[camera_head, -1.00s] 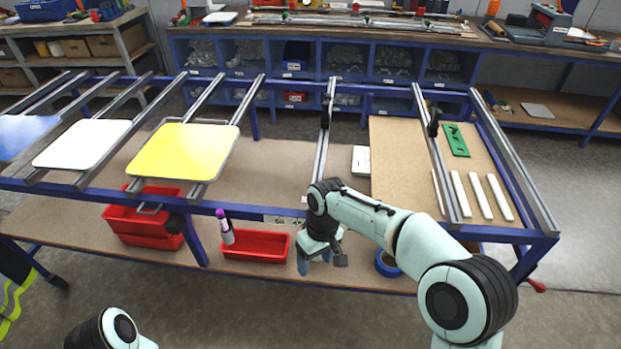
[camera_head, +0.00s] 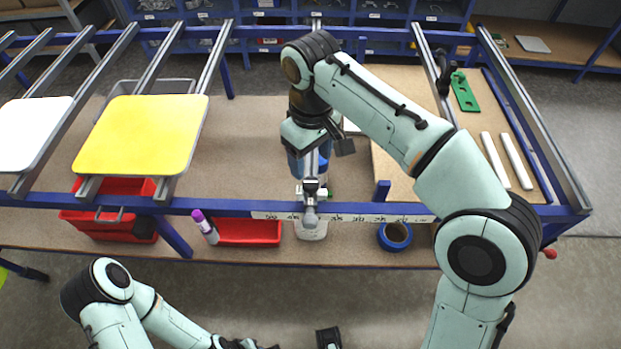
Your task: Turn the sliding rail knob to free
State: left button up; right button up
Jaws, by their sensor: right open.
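A scale strip (camera_head: 370,218) runs along the front beam (camera_head: 235,208). A yellow sign (camera_head: 143,136) and a white sign (camera_head: 32,132) lie on rails at left. A purple-capped bottle (camera_head: 206,228), red bin (camera_head: 248,232) and blue tape roll (camera_head: 395,236) are on the lower shelf.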

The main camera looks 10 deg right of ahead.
aim_at(311, 182)
notch_tip(311, 182, down, 8)
jog(key=shift+w+r+b, duration=0.15)
jog(key=shift+r+b, duration=0.1)
jog(key=shift+b, duration=0.6)
jog(key=c, duration=1.1)
